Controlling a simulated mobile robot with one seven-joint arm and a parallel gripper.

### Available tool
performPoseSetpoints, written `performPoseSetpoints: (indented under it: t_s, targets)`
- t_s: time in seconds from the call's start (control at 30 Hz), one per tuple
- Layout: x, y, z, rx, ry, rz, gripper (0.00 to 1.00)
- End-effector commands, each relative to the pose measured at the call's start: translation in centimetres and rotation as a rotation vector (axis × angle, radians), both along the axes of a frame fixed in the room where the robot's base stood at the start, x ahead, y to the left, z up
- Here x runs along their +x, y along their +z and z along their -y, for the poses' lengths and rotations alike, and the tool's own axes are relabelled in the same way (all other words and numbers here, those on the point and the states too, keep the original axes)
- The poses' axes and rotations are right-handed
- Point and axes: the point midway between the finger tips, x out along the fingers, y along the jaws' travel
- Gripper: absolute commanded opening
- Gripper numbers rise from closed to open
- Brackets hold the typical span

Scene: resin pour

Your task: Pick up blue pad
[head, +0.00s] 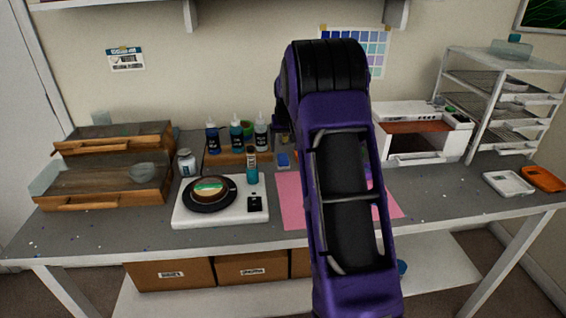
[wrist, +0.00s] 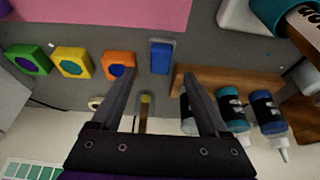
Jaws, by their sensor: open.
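The blue pad (wrist: 161,57) is a small blue block with a grey edge, lying on the grey table beside the pink mat. In the wrist view it sits just beyond my gripper's fingertips, in line with the gap between them. My gripper (wrist: 158,76) is open and empty, and I see no finger touching the pad. In the head view the blue pad (head: 283,160) shows just left of my raised purple arm, which hides most of my gripper.
An orange block (wrist: 119,65) lies close to the left finger, with yellow (wrist: 72,62) and green (wrist: 28,59) ones further left. A wooden rack (wrist: 232,85) with bottles stands close on the right. The pink mat (wrist: 100,12) is clear where visible. A white scale (head: 222,216) stands left of it.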

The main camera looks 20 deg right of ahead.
Motion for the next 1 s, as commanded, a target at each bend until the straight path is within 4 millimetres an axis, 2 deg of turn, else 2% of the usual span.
performPoseSetpoints:
  t_s: [0.17, 0.5, 0.77, 0.8, 0.87, 1.0]
  targets:
    - [0.4, -1.0, 0.1, 0.000, 0.000, 0.000, 0.78]
    - [2.3, -5.0, 0.6, 0.001, -0.001, -0.001, 0.78]
    - [2.5, -5.3, 0.6, 0.000, -0.001, 0.001, 0.78]
    - [2.5, -5.3, 0.6, 0.000, -0.001, 0.001, 0.76]
    - [2.5, -5.3, 0.6, 0.000, 0.000, 0.001, 0.65]
    - [2.5, -5.3, 0.6, 0.000, 0.000, 0.001, 0.40]
